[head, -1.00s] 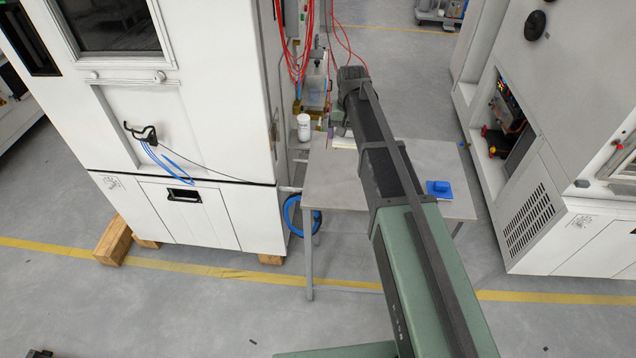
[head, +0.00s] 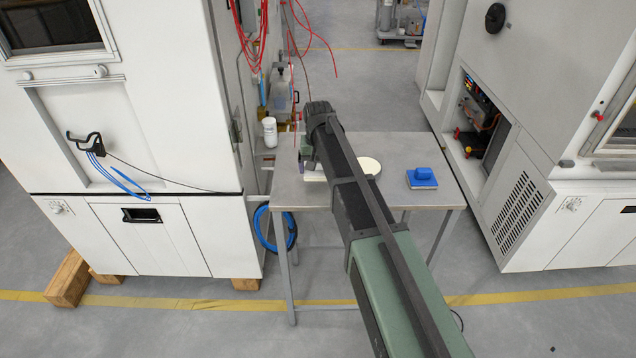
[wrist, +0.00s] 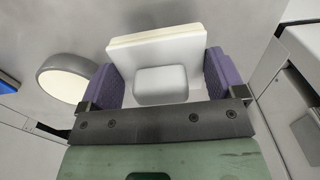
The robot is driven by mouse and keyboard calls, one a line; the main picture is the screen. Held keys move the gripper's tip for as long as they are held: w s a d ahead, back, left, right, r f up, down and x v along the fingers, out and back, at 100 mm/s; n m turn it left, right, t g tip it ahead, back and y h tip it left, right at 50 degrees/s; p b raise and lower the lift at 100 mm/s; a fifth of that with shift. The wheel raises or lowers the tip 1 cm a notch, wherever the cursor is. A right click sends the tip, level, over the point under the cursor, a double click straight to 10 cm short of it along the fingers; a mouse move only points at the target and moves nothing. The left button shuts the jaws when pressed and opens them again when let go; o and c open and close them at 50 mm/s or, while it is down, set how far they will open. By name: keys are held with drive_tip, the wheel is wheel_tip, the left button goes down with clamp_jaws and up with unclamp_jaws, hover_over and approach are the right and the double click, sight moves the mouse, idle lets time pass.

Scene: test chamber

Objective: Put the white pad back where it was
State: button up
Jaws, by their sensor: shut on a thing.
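The white pad (wrist: 155,50) has a raised white grip block on its face and a cream layer along its far edge. In the head view a pale part of the pad (head: 315,175) shows left of my arm, over the left part of the grey table (head: 410,148). My arm hides most of the gripper there. I cannot tell whether the pad touches the tabletop.
A round grey piece with a cream top (head: 369,166) is on the table right of my arm, also in the wrist view (wrist: 68,84). A blue block (head: 421,178) lies further right. A white bottle (head: 270,132) stands beside the left cabinet (head: 170,130). Another cabinet (head: 560,110) flanks the right.

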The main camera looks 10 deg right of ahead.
sight(318, 170)
wheel_tip(318, 170, down, 4)
drive_tip(key=shift+r+b, duration=0.1)
drive_tip(key=shift+b, duration=1.15)
drive_tip(key=shift+r+p, duration=0.3)
drive_tip(key=shift+c, duration=0.3)
drive_tip(key=o, duration=0.6)
drive_tip(key=shift+f, duration=0.15)
wheel_tip(318, 170, up, 13)
drive_tip(key=p, duration=1.2)
drive_tip(key=shift+f, duration=0.2)
drive_tip(key=s+n, duration=0.1)
drive_tip(key=s, duration=1.2)
drive_tip(key=s+n, duration=0.1)
drive_tip(key=s, duration=1.2)
drive_tip(key=shift+s+f, duration=0.2)
drive_tip(key=shift+s, duration=0.1)
